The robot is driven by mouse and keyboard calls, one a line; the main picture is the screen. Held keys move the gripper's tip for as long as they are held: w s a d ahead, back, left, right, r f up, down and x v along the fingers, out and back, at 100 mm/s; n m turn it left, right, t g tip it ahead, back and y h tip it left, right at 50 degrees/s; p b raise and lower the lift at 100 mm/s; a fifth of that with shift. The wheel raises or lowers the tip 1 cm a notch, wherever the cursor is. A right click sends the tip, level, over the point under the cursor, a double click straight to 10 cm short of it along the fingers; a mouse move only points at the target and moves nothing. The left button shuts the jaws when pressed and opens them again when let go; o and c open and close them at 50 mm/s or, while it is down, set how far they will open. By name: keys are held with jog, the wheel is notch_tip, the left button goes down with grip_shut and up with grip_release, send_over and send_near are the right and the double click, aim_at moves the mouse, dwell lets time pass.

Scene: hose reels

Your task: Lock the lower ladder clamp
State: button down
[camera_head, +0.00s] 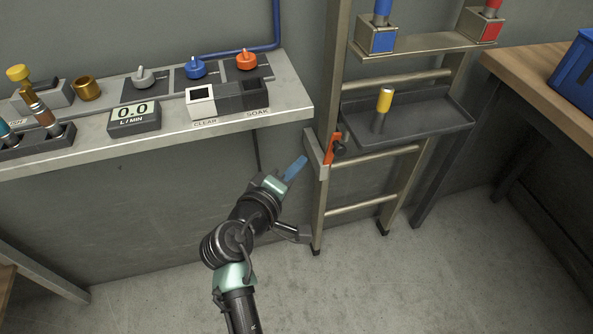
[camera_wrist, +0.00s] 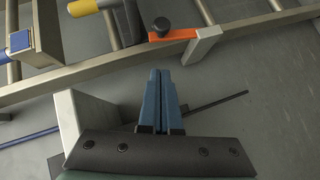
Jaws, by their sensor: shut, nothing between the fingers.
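The ladder clamp is a pale bracket (camera_head: 316,157) on the ladder's left rail, with an orange lever (camera_head: 331,149) and a black knob (camera_head: 340,147). In the wrist view the orange lever (camera_wrist: 178,35) lies along the rail, with the black knob (camera_wrist: 160,25) near one end and the pale bracket (camera_wrist: 204,44) at the other. The ladder (camera_head: 332,85) stands against the wall. My gripper (camera_head: 303,160) is just left of the clamp, apart from it. Its blue fingers (camera_wrist: 160,73) are together and empty, pointing toward the rail.
A grey shelf (camera_head: 290,101) with knobs and a flow display (camera_head: 134,117) is at left, above my arm. A dark tray (camera_head: 431,122) with a yellow-topped handle (camera_head: 384,100) sits at the ladder. A wooden bench (camera_head: 535,66) is at right. The floor below is clear.

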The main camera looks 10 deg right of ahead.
aim_at(334, 144)
jog(key=w+d+f, duration=0.1)
jog(key=d, duration=0.1)
jog(key=w+d+f+b, duration=0.1)
jog(key=w+d, duration=0.1)
jog(key=d, duration=0.1)
jog(key=w+d+f, duration=0.1)
jog(key=d, duration=0.1)
jog(key=shift+w+d+f+b, duration=0.15)
jog(key=shift+w+d+b, duration=0.1)
jog(key=shift+b, duration=0.15)
